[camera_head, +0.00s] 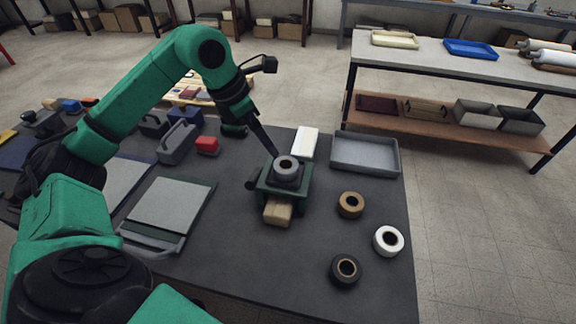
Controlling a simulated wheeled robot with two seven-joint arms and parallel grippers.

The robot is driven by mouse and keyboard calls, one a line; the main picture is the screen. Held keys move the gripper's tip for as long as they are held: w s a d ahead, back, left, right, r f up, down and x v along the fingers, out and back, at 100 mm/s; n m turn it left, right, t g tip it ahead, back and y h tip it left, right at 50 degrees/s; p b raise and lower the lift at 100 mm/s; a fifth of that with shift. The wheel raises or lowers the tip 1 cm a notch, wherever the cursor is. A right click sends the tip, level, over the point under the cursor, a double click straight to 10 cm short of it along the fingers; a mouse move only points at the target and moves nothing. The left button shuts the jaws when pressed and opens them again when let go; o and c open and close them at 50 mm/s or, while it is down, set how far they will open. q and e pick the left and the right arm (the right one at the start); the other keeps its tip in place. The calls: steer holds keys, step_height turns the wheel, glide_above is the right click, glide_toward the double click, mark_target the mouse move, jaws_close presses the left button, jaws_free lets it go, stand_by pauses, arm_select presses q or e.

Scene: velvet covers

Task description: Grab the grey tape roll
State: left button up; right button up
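The grey tape roll (286,165) lies flat, hole upward, on top of a green vise-like block (270,187) near the middle of the dark table. My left gripper (273,151) comes down from the upper left, with its dark fingertip end at the roll's upper left edge. Only one slim finger shape shows clearly, so I cannot tell whether it is open, shut or touching the roll. My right gripper is not in view.
A brown roll (350,205), a white roll (388,241) and a black roll (345,271) lie to the right. A grey tray (365,153) sits behind them. A wooden block (278,211) sticks out in front of the vise. A red block (207,145) stands left.

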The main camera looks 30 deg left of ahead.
mark_target(283, 165)
arm_select(q)
steer(key=p+x, duration=0.1)
steer(key=x, duration=0.4)
steer(key=p+x, duration=0.2)
steer(key=x, duration=0.4)
steer(key=shift+s+d+f, duration=0.1)
steer(key=shift+s+f, duration=0.05)
steer(key=shift+f, duration=0.45)
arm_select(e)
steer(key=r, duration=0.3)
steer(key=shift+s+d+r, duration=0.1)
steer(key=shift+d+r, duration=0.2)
arm_select(q)
steer(key=c, duration=1)
steer(key=shift+c, duration=0.2)
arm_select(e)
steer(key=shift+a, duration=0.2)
